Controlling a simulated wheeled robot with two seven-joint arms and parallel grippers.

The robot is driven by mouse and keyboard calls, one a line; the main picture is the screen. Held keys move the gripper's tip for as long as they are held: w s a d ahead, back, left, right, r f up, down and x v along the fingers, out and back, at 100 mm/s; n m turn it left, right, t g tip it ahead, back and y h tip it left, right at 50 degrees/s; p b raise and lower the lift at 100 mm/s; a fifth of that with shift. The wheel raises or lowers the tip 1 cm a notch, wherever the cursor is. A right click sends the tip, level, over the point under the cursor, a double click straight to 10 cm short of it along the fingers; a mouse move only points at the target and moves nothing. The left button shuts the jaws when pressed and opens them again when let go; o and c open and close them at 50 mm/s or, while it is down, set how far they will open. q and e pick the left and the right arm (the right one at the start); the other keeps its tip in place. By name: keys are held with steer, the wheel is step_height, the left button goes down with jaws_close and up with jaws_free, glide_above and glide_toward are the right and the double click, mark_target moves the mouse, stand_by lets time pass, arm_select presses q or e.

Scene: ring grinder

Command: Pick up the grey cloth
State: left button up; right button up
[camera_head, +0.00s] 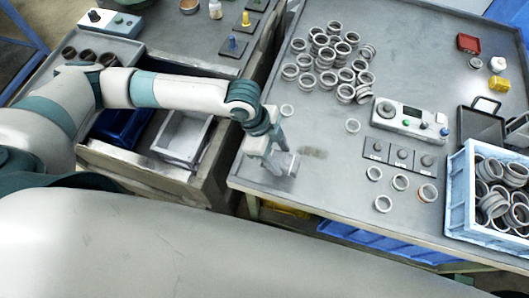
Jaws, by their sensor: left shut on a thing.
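The grey cloth (290,160) shows as a pale grey patch at the near left corner of the metal table, close in colour to the tabletop. My left gripper (273,166) reaches down over this corner, with its fingertips at the cloth, and is shut on it. The fingers hide part of the cloth, and I cannot tell whether any of it is off the table. My right gripper is not in view.
A pile of metal rings (325,50) lies at the back of the metal table (300,205). A control box (410,119) and three small dark blocks (401,155) stand right of the cloth. A blue crate (459,200) of rings is at the far right. A dark smudge marks the table beside the cloth.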

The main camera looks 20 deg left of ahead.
mark_target(293, 167)
arm_select(q)
steer(key=d+r, duration=0.1)
steer(key=s+d+r, duration=0.1)
steer(key=d, duration=0.1)
steer(key=d+r, duration=0.1)
steer(key=shift+s+d+b, duration=0.25)
steer(key=shift+b, duration=0.15)
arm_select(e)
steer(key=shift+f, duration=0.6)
